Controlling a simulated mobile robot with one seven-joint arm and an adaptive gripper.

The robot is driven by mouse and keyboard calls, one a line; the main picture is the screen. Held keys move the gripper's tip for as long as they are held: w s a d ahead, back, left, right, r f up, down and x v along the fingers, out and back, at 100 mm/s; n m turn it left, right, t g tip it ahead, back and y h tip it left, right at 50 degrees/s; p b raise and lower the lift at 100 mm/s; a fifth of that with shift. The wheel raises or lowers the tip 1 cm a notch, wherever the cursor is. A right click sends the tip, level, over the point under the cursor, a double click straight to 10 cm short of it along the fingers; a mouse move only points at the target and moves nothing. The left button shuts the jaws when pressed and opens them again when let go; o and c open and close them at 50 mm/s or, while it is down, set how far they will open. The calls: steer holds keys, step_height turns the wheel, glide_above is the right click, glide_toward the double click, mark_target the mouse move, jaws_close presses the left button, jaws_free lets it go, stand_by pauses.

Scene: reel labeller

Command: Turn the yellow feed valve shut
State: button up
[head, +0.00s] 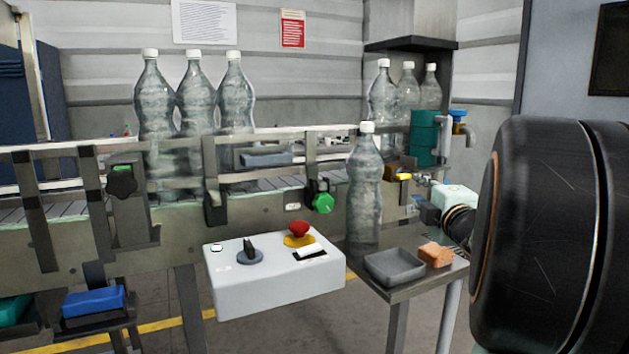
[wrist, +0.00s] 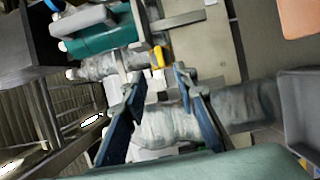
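The yellow feed valve handle (head: 403,177) shows small in the head view, at the machine just right of the single front bottle. In the wrist view the yellow handle (wrist: 160,56) is just beyond the fingertips, near the middle of the gap. My gripper (wrist: 158,82) is open, its two blue-sided fingers apart with nothing held between them. In the head view my gripper (head: 424,181) reaches in from the right, close to the handle. I cannot tell whether a fingertip touches it. The handle's pipe is partly hidden.
A clear bottle (head: 365,190) stands close left of the valve. A teal cylinder (head: 424,138) and a blue-topped tap (head: 459,116) are above it. A grey tray (head: 394,267) and an orange sponge (head: 436,255) lie below. A white control box (head: 275,283) stands front left.

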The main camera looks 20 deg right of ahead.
mark_target(405, 178)
steer(key=b+x, duration=0.1)
steer(key=x, duration=0.8)
steer(key=shift+w+d, duration=0.1)
steer(key=shift+w, duration=0.05)
jaws_close()
